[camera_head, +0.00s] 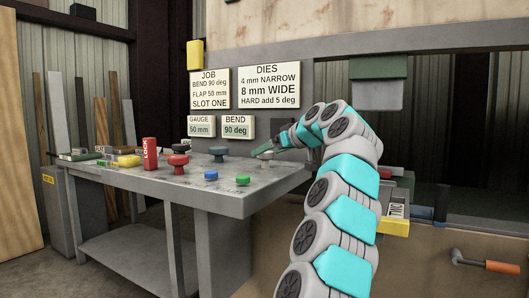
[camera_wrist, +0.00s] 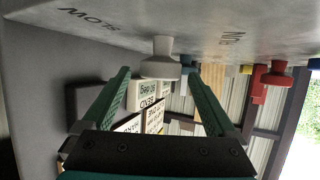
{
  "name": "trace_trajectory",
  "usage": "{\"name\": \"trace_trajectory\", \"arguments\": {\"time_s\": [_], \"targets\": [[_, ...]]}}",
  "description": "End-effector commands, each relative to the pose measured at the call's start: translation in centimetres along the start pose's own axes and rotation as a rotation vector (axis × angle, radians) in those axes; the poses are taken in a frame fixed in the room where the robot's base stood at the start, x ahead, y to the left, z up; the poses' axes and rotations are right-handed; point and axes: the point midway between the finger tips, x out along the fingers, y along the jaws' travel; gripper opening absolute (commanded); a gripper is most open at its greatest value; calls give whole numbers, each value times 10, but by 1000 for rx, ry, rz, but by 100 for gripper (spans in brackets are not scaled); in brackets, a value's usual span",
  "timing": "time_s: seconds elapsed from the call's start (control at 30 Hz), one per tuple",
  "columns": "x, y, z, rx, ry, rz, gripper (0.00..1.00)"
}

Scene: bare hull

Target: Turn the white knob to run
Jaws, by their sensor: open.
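The white knob (camera_wrist: 160,62) shows in the wrist view, which is upside down, so the knob hangs from the table top at the upper middle. It has a wide round cap on a narrower stem. My gripper (camera_wrist: 157,76) is open, with one green finger on each side of the knob and a gap on both sides. In the head view my gripper (camera_head: 275,147) is at the right end of the table, where the knob is mostly hidden. The label SLOW (camera_wrist: 88,20) is left of the knob and RUN (camera_wrist: 230,40) is right of it in the wrist view. I cannot see a pointer mark.
The grey table (camera_head: 225,200) also bears a blue button (camera_head: 211,175), a green button (camera_head: 242,181), a dark knob (camera_head: 218,153), red knobs (camera_head: 178,162) and a red LOCK block (camera_head: 149,153). Signs (camera_head: 209,88) stand behind. A press (camera_head: 376,90) is at the right.

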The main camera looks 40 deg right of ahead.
Motion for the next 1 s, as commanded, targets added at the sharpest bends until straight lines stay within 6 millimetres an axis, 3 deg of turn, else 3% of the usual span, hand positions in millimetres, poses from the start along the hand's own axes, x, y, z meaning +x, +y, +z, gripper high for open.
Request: {"name": "trace_trajectory", "arguments": {"time_s": [0.13,0.43,1.0], "targets": [[20,0,0,0,-2,1,92],[24,0,0,0,0,0,92],[24,0,0,0,0,0,29]]}}
